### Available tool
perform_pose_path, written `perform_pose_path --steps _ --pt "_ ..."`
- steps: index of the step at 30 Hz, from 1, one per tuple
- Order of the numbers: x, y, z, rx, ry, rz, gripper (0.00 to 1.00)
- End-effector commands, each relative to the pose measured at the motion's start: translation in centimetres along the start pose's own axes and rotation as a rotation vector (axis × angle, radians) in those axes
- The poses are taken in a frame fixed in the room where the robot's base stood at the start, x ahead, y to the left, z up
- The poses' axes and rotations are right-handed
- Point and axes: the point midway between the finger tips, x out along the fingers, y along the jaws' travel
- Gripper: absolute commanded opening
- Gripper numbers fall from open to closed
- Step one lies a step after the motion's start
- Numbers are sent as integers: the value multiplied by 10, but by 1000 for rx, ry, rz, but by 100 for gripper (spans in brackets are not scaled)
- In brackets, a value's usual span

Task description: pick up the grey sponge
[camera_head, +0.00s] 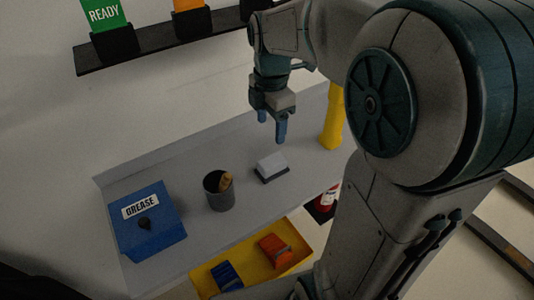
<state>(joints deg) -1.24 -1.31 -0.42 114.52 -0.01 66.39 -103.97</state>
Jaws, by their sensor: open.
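The grey sponge (271,163) appears as a light grey block with a darker lower layer. It lies on the grey cart top (170,190), right of the middle. My gripper (272,124) points down above the sponge with its blue fingers apart. A gap shows between the fingertips and the sponge, and nothing is seen between the fingers.
A dark grey cup (219,195) holding a brown item stands left of the sponge. A blue GREASE box (148,228) is farther left. A yellow upright object (332,122) stands to the right. A yellow tray (290,233) with blue and orange items is in front.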

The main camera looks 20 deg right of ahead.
Motion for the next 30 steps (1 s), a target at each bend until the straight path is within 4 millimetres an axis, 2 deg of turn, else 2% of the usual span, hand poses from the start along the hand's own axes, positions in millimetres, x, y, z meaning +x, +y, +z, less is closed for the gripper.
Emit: perform_pose_path --steps 5,15,23,30 --pt "12 3 1 -57 3 -12 64" --pt "74 3 1 -55 3 -11 64" --pt "94 2 3 -54 3 -10 64" --pt "129 1 7 -55 3 -10 64"
